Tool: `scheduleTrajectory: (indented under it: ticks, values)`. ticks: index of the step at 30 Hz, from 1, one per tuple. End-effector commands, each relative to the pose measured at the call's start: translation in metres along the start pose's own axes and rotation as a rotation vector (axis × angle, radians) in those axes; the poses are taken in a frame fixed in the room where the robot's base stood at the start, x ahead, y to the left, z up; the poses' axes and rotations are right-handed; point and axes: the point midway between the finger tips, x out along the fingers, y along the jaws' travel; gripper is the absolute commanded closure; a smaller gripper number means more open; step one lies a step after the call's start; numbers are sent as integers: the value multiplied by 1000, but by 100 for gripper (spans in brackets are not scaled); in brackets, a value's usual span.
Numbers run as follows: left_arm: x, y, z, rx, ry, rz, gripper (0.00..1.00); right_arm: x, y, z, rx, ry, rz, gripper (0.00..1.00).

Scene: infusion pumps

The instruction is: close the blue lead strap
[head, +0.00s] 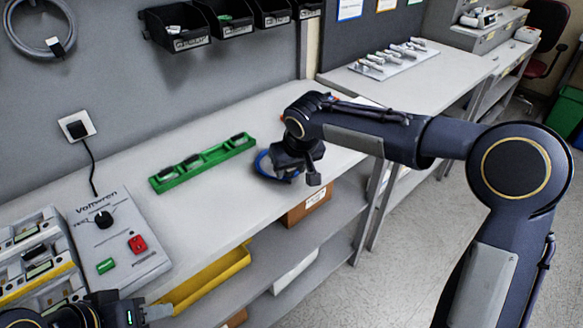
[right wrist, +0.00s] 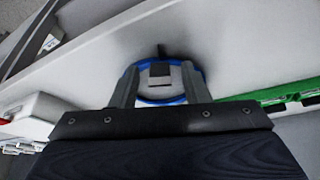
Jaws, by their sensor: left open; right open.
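The blue lead (head: 262,166) lies coiled on the bench, mostly hidden under my right gripper in the head view. In the right wrist view the blue coil (right wrist: 162,102) sits between my right fingers. A small dark and pale piece (right wrist: 160,74), probably the strap, lies across the middle of the coil; I cannot tell whether it is open or closed. My right gripper (right wrist: 158,88) is open, pointing down, with a finger on either side of this piece. Contact is unclear. My left gripper (head: 156,312) is open at the bottom left, partly out of frame, far from the coil.
A green tray (head: 166,187) with several dark parts lies left of the coil. A grey tester (head: 120,262) and a pump rack (head: 60,280) stand nearer left. A yellow bin (head: 210,280) is on the shelf below. The bench (head: 335,155) is clear right of the coil.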

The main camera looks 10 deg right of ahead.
Motion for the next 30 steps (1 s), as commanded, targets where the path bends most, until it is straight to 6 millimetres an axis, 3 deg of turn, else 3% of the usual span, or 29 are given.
scheduleTrajectory:
  ticks: [2, 11, 20, 30]
  values:
    - [0, 0, 0, 0, 0, 0, 58, 0, 0, 0, 0, 0, 0, 60]
    - [0, 0, 0, 0, 0, 0, 58, 0, 0, 0, 0, 0, 0, 99]
    - [-13, 6, -6, 0, 0, 0, 58, -4, 0, -3, 0, -34, 1, 100]
    - [-73, 33, -37, 0, 0, 0, 58, -9, -1, -14, -1, -244, 1, 100]
